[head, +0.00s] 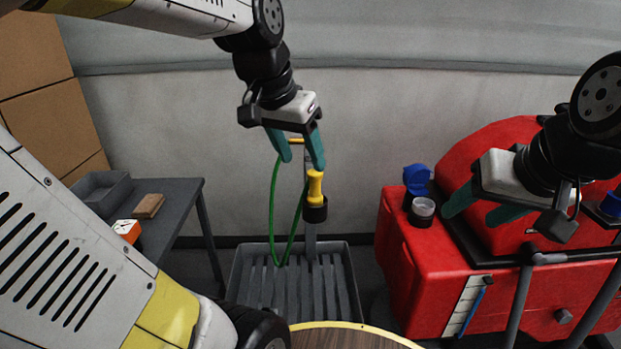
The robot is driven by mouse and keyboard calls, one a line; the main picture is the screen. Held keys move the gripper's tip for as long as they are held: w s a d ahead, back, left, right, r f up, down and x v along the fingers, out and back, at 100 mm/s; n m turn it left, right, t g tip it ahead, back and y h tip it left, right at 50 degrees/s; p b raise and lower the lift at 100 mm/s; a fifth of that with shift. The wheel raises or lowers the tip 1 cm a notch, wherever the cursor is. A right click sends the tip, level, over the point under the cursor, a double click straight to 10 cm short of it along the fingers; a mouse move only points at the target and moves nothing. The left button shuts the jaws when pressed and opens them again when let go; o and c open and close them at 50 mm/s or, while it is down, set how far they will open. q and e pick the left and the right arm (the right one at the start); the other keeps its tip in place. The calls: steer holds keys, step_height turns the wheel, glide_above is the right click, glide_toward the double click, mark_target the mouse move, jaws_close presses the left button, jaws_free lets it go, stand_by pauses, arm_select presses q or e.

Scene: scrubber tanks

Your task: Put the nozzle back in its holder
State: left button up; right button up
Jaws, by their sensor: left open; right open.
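The yellow nozzle (315,187) stands upright, its lower end in or right at the black cup-shaped holder (314,213) on a grey post. How deep it sits is hidden by the cup wall. A green hose (272,210) hangs in a long loop beside the post. My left gripper (302,163) is open just above the nozzle, its right finger close to the nozzle's top; I cannot tell whether they touch. My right gripper (472,217) is open and empty in front of the red machine.
The red scrubber machine (405,275) with an open blue cap (416,178) fills the right. A slatted grey floor tray (240,285) lies below the post. A grey table (187,205) with a brush (149,206) and an orange-white box (127,230) stands left.

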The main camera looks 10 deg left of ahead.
arm_select(q)
steer(key=s+d+f+n+t, duration=0.1)
steer(key=s+f+n, duration=0.1)
steer(key=s, duration=0.4)
steer(key=shift+s+f+n+t, duration=0.4)
steer(key=shift+n, duration=0.1)
stand_by(0.7)
